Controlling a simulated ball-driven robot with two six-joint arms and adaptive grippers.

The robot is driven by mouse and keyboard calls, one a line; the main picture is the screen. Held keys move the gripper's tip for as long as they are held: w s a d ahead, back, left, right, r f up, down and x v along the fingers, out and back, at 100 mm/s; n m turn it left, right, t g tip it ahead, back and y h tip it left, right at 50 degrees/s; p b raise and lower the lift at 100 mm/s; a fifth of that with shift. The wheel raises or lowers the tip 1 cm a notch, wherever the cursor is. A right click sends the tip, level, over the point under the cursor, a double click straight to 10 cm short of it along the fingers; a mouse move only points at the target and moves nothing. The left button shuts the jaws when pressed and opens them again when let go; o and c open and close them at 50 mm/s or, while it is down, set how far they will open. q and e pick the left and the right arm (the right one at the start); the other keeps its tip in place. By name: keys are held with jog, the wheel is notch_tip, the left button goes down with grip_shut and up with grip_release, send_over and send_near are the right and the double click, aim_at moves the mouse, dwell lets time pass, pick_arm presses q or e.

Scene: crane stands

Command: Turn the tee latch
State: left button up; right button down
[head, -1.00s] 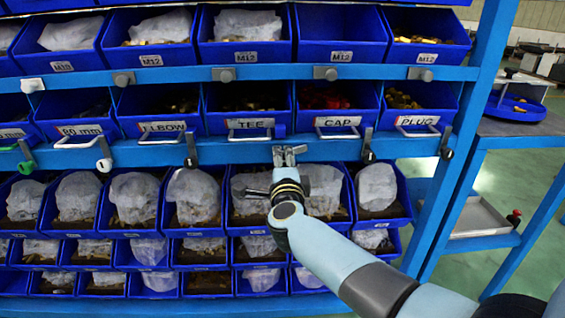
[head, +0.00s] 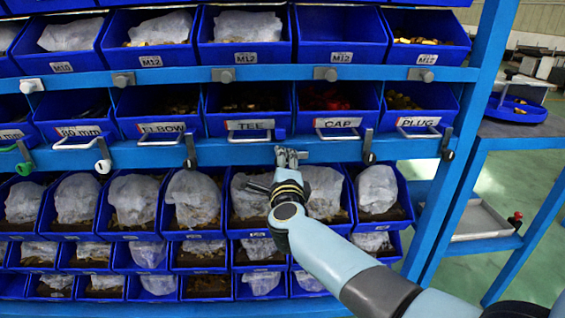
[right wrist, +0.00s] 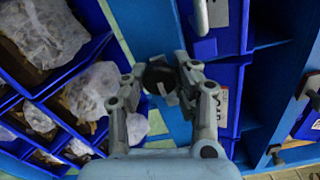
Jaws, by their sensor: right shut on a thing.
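The TEE bin (head: 245,108) is a blue bin with a white label and a pale handle (head: 250,138), in the middle shelf row. My right gripper (head: 290,154) is at the blue rail just below that bin's right side, between TEE and CAP. In the right wrist view its fingers (right wrist: 163,80) are shut around a dark round latch knob (right wrist: 157,76), which I take as the tee latch. The fingers hide most of the latch in the head view, so its angle cannot be told. My left gripper is not in view.
Similar latches hang along the rail (head: 230,152), one left of TEE (head: 190,150) and one below CAP (head: 368,150). Bins with bagged parts (head: 192,198) fill the rows below, close under my right arm.

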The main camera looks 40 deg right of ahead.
jog(key=c, duration=0.9)
grip_release()
jog(key=shift+c, duration=0.2)
jog(key=v, duration=1.2)
jog(key=shift+s, duration=0.1)
jog(key=s+a+f+n+g+y, duration=0.1)
jog(key=s+f+n+g+y, duration=0.15)
jog(key=s+f+n, duration=0.6)
jog(key=s+f+n+g+y, duration=0.1)
jog(key=s+f+n+y, duration=0.25)
jog(key=f, duration=0.95)
jog(key=s+a+f+n+g+y, duration=0.1)
jog(key=s+f+n+g+y, duration=0.1)
jog(key=s+f+n, duration=0.6)
jog(key=s+d+f+n+g, duration=0.1)
jog(key=s+f+n+g, duration=0.1)
jog(key=s+f, duration=0.3)
jog(key=s+d+f+n+g, duration=0.1)
jog(key=s+f+n+g, duration=0.2)
jog(key=s, duration=0.9)
jog(key=s+d+f+n+g, duration=0.1)
jog(key=s+f+g, duration=0.3)
jog(key=s, duration=0.5)
notch_tip(320, 180, down, 3)
jog(key=shift+r+n+y, duration=0.1)
jog(key=shift+n+y, duration=0.2)
jog(key=shift+n, duration=0.6)
